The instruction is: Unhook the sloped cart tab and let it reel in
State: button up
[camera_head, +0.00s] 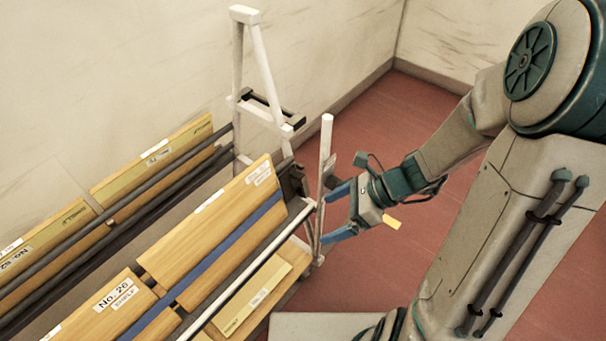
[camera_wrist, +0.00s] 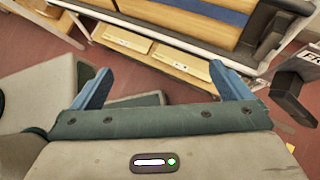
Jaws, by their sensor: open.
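The sloped cart (camera_head: 250,285) stands at left with wooden boards on its slope. In the wrist view the blue band (camera_wrist: 225,12) ends by a dark end piece (camera_wrist: 262,28) at the upper right. I cannot make out the tab itself for sure. My gripper (camera_head: 331,213) is open and empty, just right of the cart's white end post. Its two blue fingers also show in the wrist view (camera_wrist: 160,72), with nothing between them.
A white upright post (camera_head: 326,150) stands between the dark block and my gripper. A dark bracket with a partly cut-off label (camera_wrist: 292,85) is at the right of the wrist view. A tall white frame (camera_head: 262,70) rises behind. Red floor (camera_head: 390,130) lies open behind my arm.

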jog(key=w+f+m+t+y+b, duration=0.35)
jog(key=w+f+m, duration=0.2)
jog(key=m, duration=0.45)
jog(key=m+t+b, duration=0.2)
jog(key=m+t, duration=0.5)
jog(key=m, duration=0.6)
send_near(305, 188)
jog(key=shift+g+h, duration=0.25)
jog(key=shift+h, duration=0.2)
jog(key=x, duration=0.3)
jog(key=b+x, duration=0.1)
jog(key=x, duration=0.3)
jog(key=b+x, duration=0.1)
jog(key=x, duration=0.2)
jog(key=shift+w+a+r, duration=0.2)
jog(key=shift+a+r, duration=0.15)
jog(key=shift+a, duration=0.05)
jog(key=c, duration=1.3)
jog(key=shift+c, duration=0.5)
